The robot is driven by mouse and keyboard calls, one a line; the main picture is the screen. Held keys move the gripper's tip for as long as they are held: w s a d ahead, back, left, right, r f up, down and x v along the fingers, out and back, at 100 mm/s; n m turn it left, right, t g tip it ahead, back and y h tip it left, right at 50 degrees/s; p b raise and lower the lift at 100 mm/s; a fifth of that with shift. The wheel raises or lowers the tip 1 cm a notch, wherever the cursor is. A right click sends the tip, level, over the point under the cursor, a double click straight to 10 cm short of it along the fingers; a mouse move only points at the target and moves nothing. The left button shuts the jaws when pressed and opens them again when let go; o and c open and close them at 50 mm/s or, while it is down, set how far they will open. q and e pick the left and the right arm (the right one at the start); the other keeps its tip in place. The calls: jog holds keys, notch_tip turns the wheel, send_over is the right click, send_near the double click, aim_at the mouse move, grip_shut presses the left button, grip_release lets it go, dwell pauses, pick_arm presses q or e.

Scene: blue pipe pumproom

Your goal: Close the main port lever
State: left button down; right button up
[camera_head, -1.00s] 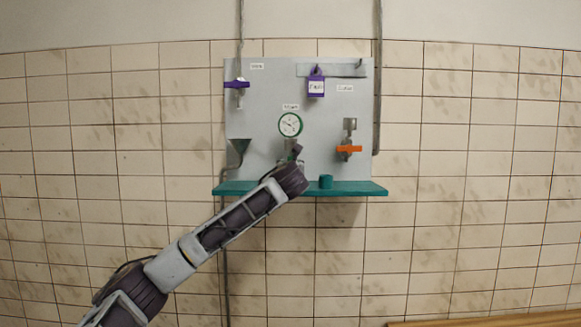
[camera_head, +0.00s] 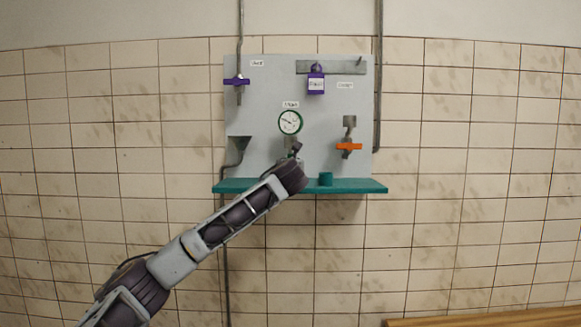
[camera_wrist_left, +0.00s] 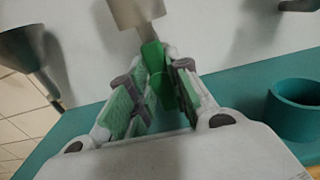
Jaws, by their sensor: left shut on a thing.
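The main port is the metal pipe (camera_wrist_left: 136,12) below the gauge, near a small label that seems to read "Main" (camera_head: 291,104). Its green lever (camera_wrist_left: 153,57) shows in the left wrist view, between my fingers. My left gripper (camera_wrist_left: 163,70) is shut on the green lever, just below the pipe. In the head view my wrist hides the lever and most of the gripper; only a dark finger part shows.
A teal shelf (camera_head: 350,187) with a teal cup (camera_head: 326,179) is right of my wrist. A grey funnel (camera_head: 239,146), purple lever valve (camera_head: 237,82), orange lever valve (camera_head: 349,147), gauge (camera_head: 290,122) and purple padlock (camera_head: 316,84) are on the panel.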

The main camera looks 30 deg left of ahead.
pick_arm(q)
jog(key=shift+n, duration=0.4)
jog(key=n, duration=0.4)
jog(key=shift+s+a, duration=0.1)
jog(key=n, duration=0.3)
jog(key=shift+a+f+n, duration=0.15)
jog(key=shift+n, duration=0.25)
jog(key=n, duration=0.2)
jog(key=n+b, duration=0.1)
jog(key=n, duration=0.1)
jog(key=shift+s+f+n, duration=0.1)
jog(key=shift+f+n, duration=0.1)
jog(key=shift+n, duration=0.1)
jog(key=n, duration=0.2)
jog(key=n+b, duration=0.1)
jog(key=n, duration=0.1)
jog(key=shift+a+f+n, duration=0.1)
jog(key=shift+f+n, duration=0.1)
jog(key=shift+n, duration=0.2)
jog(key=c, duration=1.3)
grip_release()
jog(key=shift+r, duration=0.1)
